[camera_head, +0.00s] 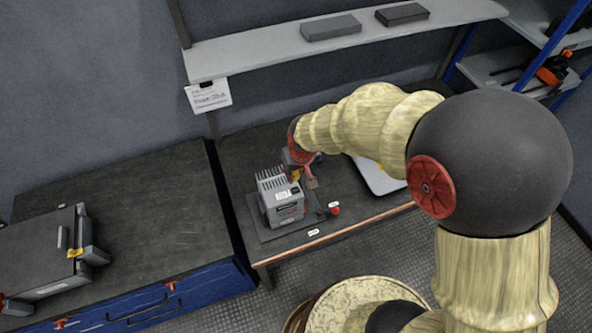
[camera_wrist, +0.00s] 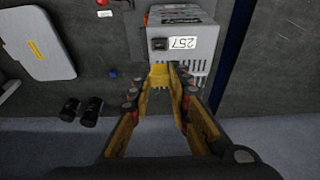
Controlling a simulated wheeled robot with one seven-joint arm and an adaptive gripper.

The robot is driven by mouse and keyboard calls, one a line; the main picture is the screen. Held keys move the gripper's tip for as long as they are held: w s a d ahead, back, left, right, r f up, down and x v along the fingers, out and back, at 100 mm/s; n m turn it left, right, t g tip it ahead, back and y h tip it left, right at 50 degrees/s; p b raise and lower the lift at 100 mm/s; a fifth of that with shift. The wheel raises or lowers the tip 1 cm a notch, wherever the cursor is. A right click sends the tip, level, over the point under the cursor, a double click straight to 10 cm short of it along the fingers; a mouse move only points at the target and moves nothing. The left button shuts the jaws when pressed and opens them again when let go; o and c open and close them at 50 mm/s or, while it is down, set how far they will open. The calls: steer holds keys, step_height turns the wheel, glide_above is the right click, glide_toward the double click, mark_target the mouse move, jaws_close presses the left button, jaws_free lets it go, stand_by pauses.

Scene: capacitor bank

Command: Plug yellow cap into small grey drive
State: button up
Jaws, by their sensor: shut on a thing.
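The small grey drive (camera_head: 282,209) stands upright on a dark plate on the workbench. In the wrist view the drive (camera_wrist: 203,38) shows a white label reading 257, a dark square socket (camera_wrist: 159,44) and vent slots. My gripper (camera_head: 299,172) is beside the drive's top at its right rear side. In the wrist view my gripper (camera_wrist: 163,80) is shut on the yellow cap (camera_wrist: 159,75), which sits between the fingertips. The cap appears just below the socket in that view. I cannot tell whether cap and drive touch.
A pale tray (camera_head: 384,183) lies on the bench, partly hidden by my arm. A red knob (camera_head: 335,210) is on the bench right of the drive. Two black cylinders (camera_wrist: 80,110) show in the wrist view. A shelf (camera_head: 260,52) runs above; a larger grey unit (camera_head: 45,260) stands left.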

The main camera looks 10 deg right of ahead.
steer(key=shift+s+r, duration=0.1)
steer(key=shift+f, duration=0.25)
steer(key=shift+f+b, duration=1.95)
steer(key=shift+f, duration=0.75)
steer(key=shift+f+b, duration=0.4)
steer(key=shift+f, duration=0.2)
steer(key=o, duration=0.9)
steer(key=v, duration=1.2)
steer(key=shift+s, duration=0.1)
